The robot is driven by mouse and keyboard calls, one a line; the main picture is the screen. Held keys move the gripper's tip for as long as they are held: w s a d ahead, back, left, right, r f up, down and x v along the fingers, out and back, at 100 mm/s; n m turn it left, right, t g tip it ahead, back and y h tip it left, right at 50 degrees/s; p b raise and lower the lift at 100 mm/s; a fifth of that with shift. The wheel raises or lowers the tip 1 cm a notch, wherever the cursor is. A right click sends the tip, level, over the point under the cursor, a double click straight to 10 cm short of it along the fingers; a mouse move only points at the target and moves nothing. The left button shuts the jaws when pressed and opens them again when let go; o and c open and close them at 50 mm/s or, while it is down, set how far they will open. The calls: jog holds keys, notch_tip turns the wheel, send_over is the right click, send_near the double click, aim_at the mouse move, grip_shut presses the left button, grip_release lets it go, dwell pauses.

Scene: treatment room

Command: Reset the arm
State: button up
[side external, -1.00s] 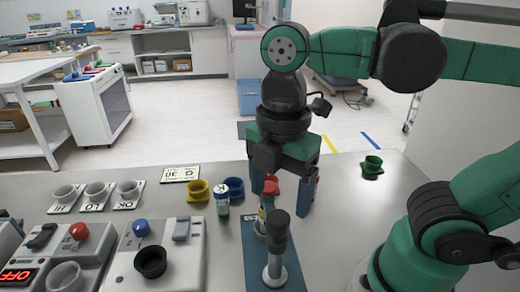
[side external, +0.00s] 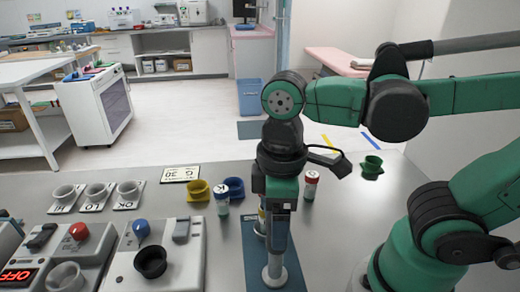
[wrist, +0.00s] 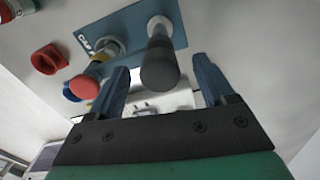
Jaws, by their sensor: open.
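My gripper (side external: 277,240) points down above the blue plate (side external: 256,262) on the grey bench, and its front hides the upper part of a post (side external: 274,272) there. In the wrist view, my gripper (wrist: 163,88) is open, with its two blue fingers well apart. The post's black knob (wrist: 159,64) shows beyond and between the fingertips, and I see nothing held.
A red-capped vial (side external: 311,185) and a green cup (side external: 371,167) stand right of my gripper. A yellow cup (side external: 198,191), a blue cup (side external: 234,188) and a vial labelled K (side external: 222,201) stand left. Button boxes (side external: 160,256) fill the front left.

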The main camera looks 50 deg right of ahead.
jog(key=m, duration=0.5)
jog(key=shift+r, duration=0.1)
notch_tip(320, 180, up, 5)
jog(key=shift+r, duration=0.2)
jog(key=w+d+f+m+t, duration=0.1)
jog(key=w+d+f+t, duration=0.2)
jog(key=w, duration=0.2)
jog(key=shift+f+t+y, duration=0.25)
jog(key=shift+t+y, duration=0.05)
jog(key=shift+t, duration=0.1)
dwell(0.5)
